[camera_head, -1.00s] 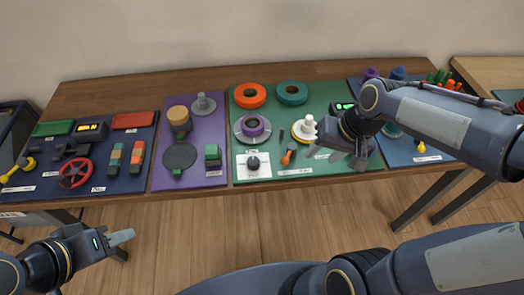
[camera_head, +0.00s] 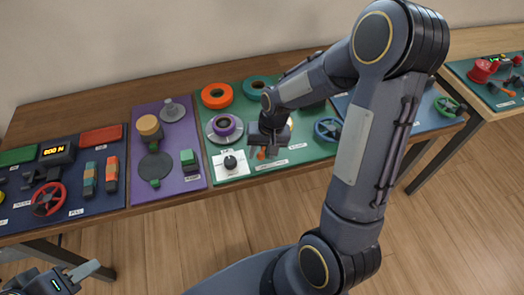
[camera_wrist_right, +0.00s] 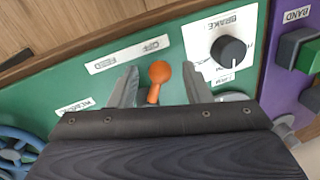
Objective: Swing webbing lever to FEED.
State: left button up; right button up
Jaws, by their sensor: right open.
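The webbing lever is a small lever with an orange knob (camera_wrist_right: 160,72), mounted on the green panel. In the right wrist view a white label plate (camera_wrist_right: 130,53) beyond the knob reads FEED and OFF, and the knob is nearer the OFF word. My right gripper (camera_wrist_right: 160,84) is open, with one finger on each side of the knob. I cannot tell whether either finger touches it. In the head view my right gripper (camera_head: 268,142) is low over the green panel and covers part of the lever. My left gripper (camera_head: 88,270) is off the table's front edge, apart from everything.
A blue handwheel (camera_wrist_right: 20,150) is on the other side. The purple panel (camera_head: 168,110) and a navy panel (camera_head: 62,185) lie left along the table.

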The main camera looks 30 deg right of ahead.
jog(key=shift+f, duration=0.1)
jog(key=c, duration=0.9)
jog(key=shift+c, duration=0.2)
jog(key=n, duration=0.1)
jog(key=d+n, duration=0.1)
jog(key=n, duration=0.1)
jog(key=shift+s+d+g+b, duration=0.1)
jog(key=shift+s+g+b, duration=0.2)
jog(key=shift+s+b, duration=0.1)
grip_shut()
jog(key=n, duration=0.1)
jog(key=d+n, duration=0.1)
jog(key=n, duration=0.1)
jog(key=shift+s+d+n+g, duration=0.2)
jog(key=shift+d+n+g, duration=0.1)
jog(key=shift+g, duration=0.1)
jog(key=n, duration=0.1)
jog(key=d+n, duration=0.1)
jog(key=n, duration=0.1)
jog(key=shift+d+g, duration=0.3)
jog(key=shift+w+d+n, duration=0.1)
jog(key=shift+d+n, duration=0.2)
jog(key=shift+n, duration=0.5)
jog(key=shift+w+d+n, duration=0.1)
jog(key=shift+d+n, duration=0.2)
jog(key=shift+n, duration=0.5)
grip_release()
